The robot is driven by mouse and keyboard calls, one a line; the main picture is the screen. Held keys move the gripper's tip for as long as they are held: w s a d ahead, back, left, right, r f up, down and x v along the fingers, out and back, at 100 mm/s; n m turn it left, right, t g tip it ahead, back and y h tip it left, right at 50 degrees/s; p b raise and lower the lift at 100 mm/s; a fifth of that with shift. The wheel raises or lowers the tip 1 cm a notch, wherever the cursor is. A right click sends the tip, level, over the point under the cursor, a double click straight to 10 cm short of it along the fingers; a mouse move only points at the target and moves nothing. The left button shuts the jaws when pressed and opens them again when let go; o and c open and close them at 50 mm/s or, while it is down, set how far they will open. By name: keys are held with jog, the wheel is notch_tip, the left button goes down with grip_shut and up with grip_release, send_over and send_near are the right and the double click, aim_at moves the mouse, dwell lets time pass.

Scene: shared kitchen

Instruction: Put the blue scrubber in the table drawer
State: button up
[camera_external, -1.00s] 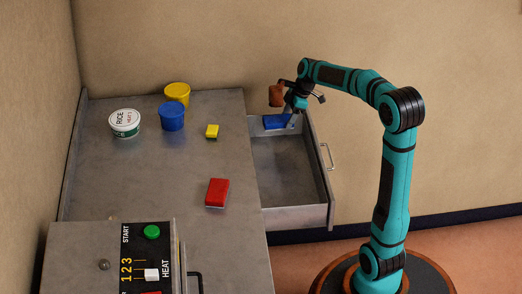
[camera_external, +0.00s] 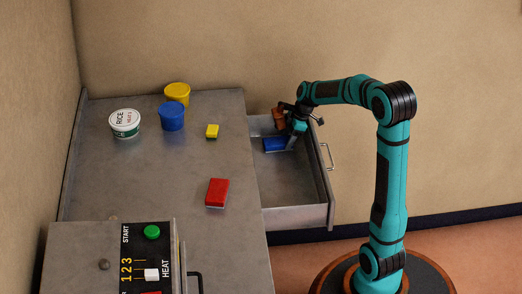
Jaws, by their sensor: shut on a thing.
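The blue scrubber (camera_external: 275,145) is a small blue block at the far end of the open table drawer (camera_external: 290,183), inside its walls. My gripper (camera_external: 290,140) points down into the drawer and is shut on the scrubber at its right end. Part of the scrubber is hidden by the gripper. Whether the scrubber touches the drawer floor is hard to tell.
A control panel (camera_external: 147,255) stands at the front. The drawer's near part is empty.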

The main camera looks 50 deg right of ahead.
jog(key=shift+f, duration=0.1)
jog(key=o, duration=1.1)
jog(key=v, duration=1.2)
jog(key=shift+r, duration=0.2)
